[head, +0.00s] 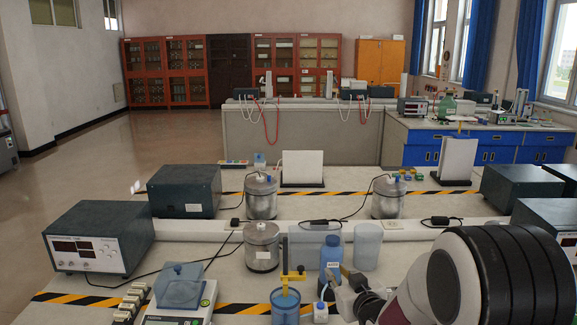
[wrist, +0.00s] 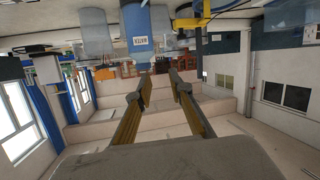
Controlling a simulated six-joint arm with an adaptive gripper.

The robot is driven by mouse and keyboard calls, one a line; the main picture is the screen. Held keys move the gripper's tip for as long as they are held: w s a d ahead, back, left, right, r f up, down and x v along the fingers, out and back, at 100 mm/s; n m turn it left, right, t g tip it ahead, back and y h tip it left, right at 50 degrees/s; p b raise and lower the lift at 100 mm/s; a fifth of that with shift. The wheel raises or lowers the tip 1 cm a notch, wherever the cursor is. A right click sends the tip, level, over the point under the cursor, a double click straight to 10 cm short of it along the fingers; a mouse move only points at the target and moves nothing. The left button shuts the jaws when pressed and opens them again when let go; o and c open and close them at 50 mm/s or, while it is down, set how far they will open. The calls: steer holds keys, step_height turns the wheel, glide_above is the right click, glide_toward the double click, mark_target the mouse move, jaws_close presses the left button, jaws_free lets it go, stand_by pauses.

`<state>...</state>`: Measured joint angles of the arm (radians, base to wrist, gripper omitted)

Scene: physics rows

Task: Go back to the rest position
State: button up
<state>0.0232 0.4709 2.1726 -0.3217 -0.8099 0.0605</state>
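My gripper (head: 345,281) is at the lower right of centre in the head view, low over the bench beside the blue labelled bottle (head: 330,258). In the wrist view the fingers of my gripper (wrist: 161,84) stand apart with nothing between them. The labelled bottle (wrist: 136,22) shows upside down beyond the fingers in that view. In the head view I cannot tell whether the gripper touches the bottle or the small bottle (head: 320,312) near it.
A blue beaker (head: 285,309) with a yellow stand part (head: 285,262) is left of my gripper. A clear beaker (head: 367,246) stands behind it. Metal calorimeters (head: 261,246), a scale (head: 181,301) and a power supply (head: 98,238) crowd the bench. Striped tape (head: 240,308) crosses the front.

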steer(key=s+d+r+m+g+h, duration=0.1)
steer(key=s+d+r+g+h, duration=0.2)
steer(key=s, duration=0.6)
steer(key=s+d+r+m+g, duration=0.1)
steer(key=s+d+r, duration=0.1)
steer(key=s+r, duration=0.45)
steer(key=s+f+m+g, duration=0.1)
steer(key=s+g, duration=0.3)
steer(key=s, duration=2.3)
steer(key=shift+s+a+f+m+g, duration=0.2)
steer(key=shift+s+f+m+g, duration=0.1)
steer(key=shift+s+f+g, duration=0.15)
